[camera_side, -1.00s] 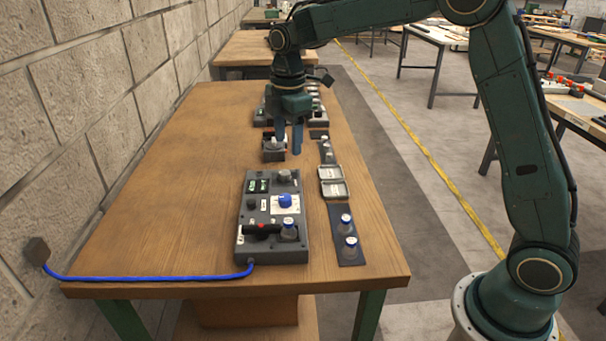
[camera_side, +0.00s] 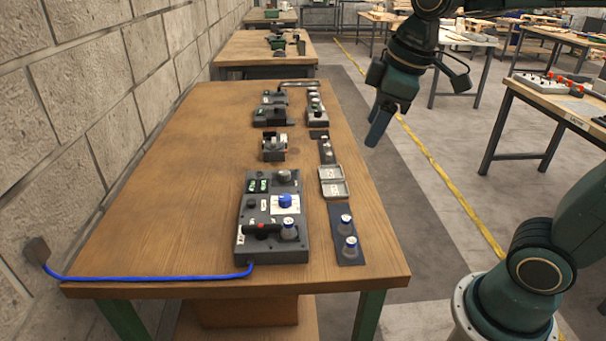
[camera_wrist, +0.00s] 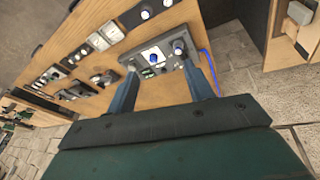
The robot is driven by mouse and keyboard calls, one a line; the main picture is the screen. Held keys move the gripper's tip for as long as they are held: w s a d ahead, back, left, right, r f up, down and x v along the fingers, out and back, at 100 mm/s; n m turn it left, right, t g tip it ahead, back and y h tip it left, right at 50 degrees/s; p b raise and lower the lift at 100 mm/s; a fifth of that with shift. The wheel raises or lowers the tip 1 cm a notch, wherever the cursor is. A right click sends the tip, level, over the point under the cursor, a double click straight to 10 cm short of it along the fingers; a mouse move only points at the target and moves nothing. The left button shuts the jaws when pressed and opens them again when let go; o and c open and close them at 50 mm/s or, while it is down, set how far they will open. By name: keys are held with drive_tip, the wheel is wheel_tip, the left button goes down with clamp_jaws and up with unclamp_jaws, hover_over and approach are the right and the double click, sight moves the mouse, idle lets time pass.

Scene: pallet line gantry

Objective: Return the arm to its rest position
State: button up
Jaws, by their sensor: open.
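My gripper (camera_side: 379,126) hangs tilted in the air to the right of the wooden table (camera_side: 190,200), over the aisle, clear of everything on the table. In the wrist view its two blue fingers (camera_wrist: 162,88) are spread apart with nothing between them. The grey control box (camera_side: 272,218) with a blue knob, a black lever and a vial stands at the table's front; it also shows in the wrist view (camera_wrist: 222,55) beyond the fingers. My arm reaches in from the right, and its middle part is out of the side view.
A small dark block (camera_side: 274,154) and several devices sit further back. A blue cable (camera_side: 150,278) runs to the wall. The aisle is free.

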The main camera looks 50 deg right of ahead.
drive_tip(key=s+f+m+t, duration=0.2)
drive_tip(key=s+m, duration=0.3)
drive_tip(key=s, duration=0.6)
drive_tip(key=shift+s+f+m, duration=0.4)
drive_tip(key=shift+f, duration=0.25)
drive_tip(key=shift+d, duration=0.1)
drive_tip(key=shift+c, duration=0.4)
